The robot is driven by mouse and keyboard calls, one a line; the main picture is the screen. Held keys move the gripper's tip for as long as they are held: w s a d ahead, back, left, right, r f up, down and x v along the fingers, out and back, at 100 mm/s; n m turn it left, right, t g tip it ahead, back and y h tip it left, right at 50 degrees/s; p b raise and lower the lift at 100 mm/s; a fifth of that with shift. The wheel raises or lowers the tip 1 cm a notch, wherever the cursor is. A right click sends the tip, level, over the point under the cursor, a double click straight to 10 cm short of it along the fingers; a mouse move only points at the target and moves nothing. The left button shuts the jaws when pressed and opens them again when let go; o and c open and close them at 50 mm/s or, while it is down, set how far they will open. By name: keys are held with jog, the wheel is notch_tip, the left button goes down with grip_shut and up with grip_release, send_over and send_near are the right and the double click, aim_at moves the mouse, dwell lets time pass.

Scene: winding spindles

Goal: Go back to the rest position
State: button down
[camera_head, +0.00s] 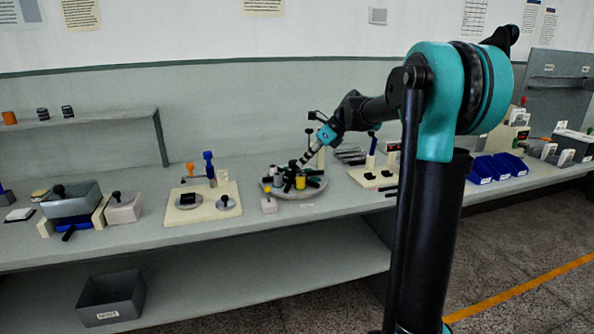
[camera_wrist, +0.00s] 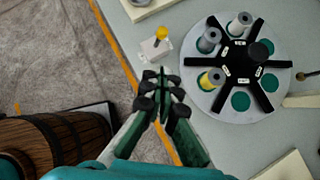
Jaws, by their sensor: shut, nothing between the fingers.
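My gripper (camera_wrist: 163,76) is shut and empty in the wrist view, its black finger pads together. It hangs over the bench's front edge, left of the round grey turntable (camera_wrist: 277,103). The turntable carries a black star-shaped divider (camera_wrist: 240,72), green round pads and several spools. One spool (camera_wrist: 213,78) has a yellow band; two others (camera_wrist: 209,39) are grey.
A small white block with a yellow knob (camera_wrist: 157,44) stands beside the turntable. A beige fixture board (camera_head: 190,213) and a grey bin (camera_head: 72,204) are left on the bench; blue bins (camera_head: 490,169) are right. A wooden barrel (camera_wrist: 45,145) shows lower left.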

jog(key=shift+d+r, duration=0.2)
jog(key=shift+r, duration=0.05)
jog(key=s+d+f+n+h, duration=0.2)
jog(key=s+d+f+n, duration=0.3)
jog(key=s, duration=0.5)
jog(key=s+d+f+n+t+h, duration=0.1)
jog(key=s+d+f+n+h, duration=0.2)
jog(key=s+f+n, duration=0.7)
jog(key=s+d+f+n+t+h, duration=0.1)
jog(key=s+d+f+n+h, duration=0.1)
jog(key=s+d+f+n, duration=0.5)
jog(key=s+f+n, duration=0.1)
jog(key=s, duration=0.3)
jog(key=shift+s+d+f+h, duration=0.25)
jog(key=shift+s+f+h, duration=0.05)
jog(key=shift+s+f, duration=0.1)
